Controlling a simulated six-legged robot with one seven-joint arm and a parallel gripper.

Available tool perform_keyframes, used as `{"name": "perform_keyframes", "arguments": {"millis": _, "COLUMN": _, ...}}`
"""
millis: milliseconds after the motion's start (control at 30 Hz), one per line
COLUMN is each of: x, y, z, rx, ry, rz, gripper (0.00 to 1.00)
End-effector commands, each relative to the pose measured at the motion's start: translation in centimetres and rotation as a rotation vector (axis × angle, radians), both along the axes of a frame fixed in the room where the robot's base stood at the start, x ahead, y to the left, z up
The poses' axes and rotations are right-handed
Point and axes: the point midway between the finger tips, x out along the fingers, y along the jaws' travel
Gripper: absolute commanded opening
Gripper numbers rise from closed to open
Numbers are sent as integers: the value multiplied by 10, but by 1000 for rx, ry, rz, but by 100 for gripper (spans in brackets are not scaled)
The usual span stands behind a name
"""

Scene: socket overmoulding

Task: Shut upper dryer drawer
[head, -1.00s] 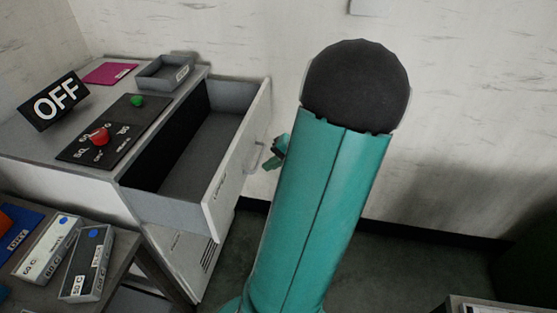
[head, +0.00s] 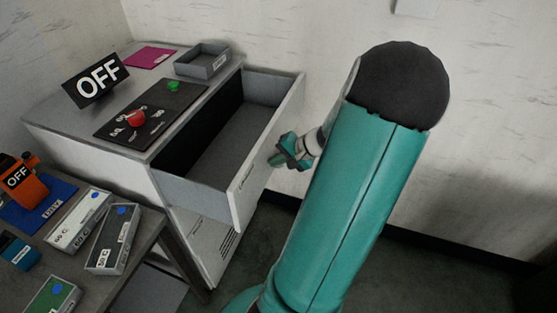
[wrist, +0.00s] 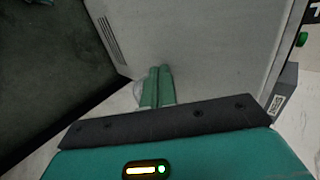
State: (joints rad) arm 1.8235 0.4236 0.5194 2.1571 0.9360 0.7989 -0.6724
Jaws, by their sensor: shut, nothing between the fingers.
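The upper dryer drawer (head: 268,150) is pulled well out of the grey dryer cabinet (head: 60,125), and its inside looks empty. My gripper (head: 284,157) is at the outer face of the drawer front, near its middle, with the fingers together and nothing held. It hides the handle area in the head view. In the wrist view, my gripper (wrist: 157,80) has both green fingers side by side, pointing at a pale grey panel (wrist: 200,45). I cannot tell whether the fingertips touch it.
On the cabinet top are an OFF sign (head: 96,80), a control panel (head: 125,128) with red and green knobs, and a grey tray (head: 203,61). A lower table (head: 150,225) with labelled boxes stands at left. The wall is behind.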

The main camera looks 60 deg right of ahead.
Motion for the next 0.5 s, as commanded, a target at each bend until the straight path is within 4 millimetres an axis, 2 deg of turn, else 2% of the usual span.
{"name": "perform_keyframes", "arguments": {"millis": 167, "x": 23, "y": 4, "z": 0, "rx": -1, "ry": 0, "rz": 5, "gripper": 0}}
{"name": "perform_keyframes", "arguments": {"millis": 267, "x": 45, "y": 8, "z": 0, "rx": 0, "ry": -1, "rz": 7, "gripper": 0}}
{"name": "perform_keyframes", "arguments": {"millis": 500, "x": 115, "y": 20, "z": 0, "rx": -1, "ry": -1, "rz": 11, "gripper": 0}}
